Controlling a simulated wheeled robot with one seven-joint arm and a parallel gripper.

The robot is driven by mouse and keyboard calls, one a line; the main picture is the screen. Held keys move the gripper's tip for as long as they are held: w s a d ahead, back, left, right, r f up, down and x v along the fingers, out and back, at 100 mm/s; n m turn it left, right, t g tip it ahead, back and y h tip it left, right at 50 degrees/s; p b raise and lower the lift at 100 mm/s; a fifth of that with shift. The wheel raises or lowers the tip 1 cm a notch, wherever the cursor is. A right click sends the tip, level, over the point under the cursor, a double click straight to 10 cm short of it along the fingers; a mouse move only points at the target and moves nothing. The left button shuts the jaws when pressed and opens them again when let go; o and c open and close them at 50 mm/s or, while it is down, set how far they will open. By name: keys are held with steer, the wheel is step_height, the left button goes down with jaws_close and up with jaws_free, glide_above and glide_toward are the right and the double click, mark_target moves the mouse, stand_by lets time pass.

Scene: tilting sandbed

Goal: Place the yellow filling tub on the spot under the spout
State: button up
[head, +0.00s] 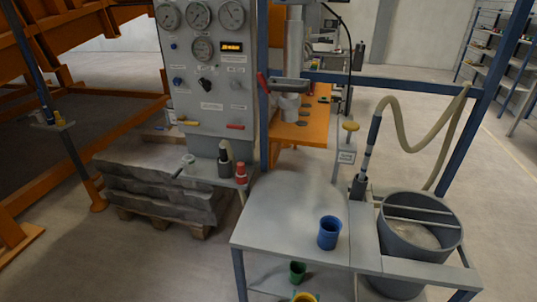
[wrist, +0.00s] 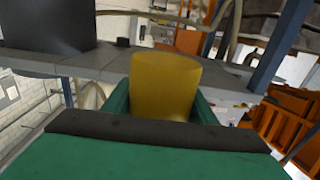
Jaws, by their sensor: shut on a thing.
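The yellow filling tub (wrist: 165,85) stands out between the two green fingers of my gripper (wrist: 160,105) in the wrist view, and the gripper is shut on it. In the head view only the tub's yellow rim (head: 305,297) shows, at the bottom edge, with small bits of the fingers beside it. It is in front of the grey bench, near the lower shelf. A hose wand (head: 368,150) stands upright at the bench's right side. I cannot tell which part is the spout, and no marked spot is clear.
A blue tub (head: 329,232) stands on the grey bench top (head: 275,225). A large grey drum (head: 384,245) is at the right. The bench top left of the blue tub is clear.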

steer(key=s+a+f+n+y, duration=0.2)
steer(key=a+f+y, duration=0.2)
steer(key=a+f, duration=0.5)
steer(key=a, duration=0.3)
steer(key=shift+s+f, duration=0.3)
steer(key=shift+s, duration=0.05)
steer(key=shift+d, duration=0.1)
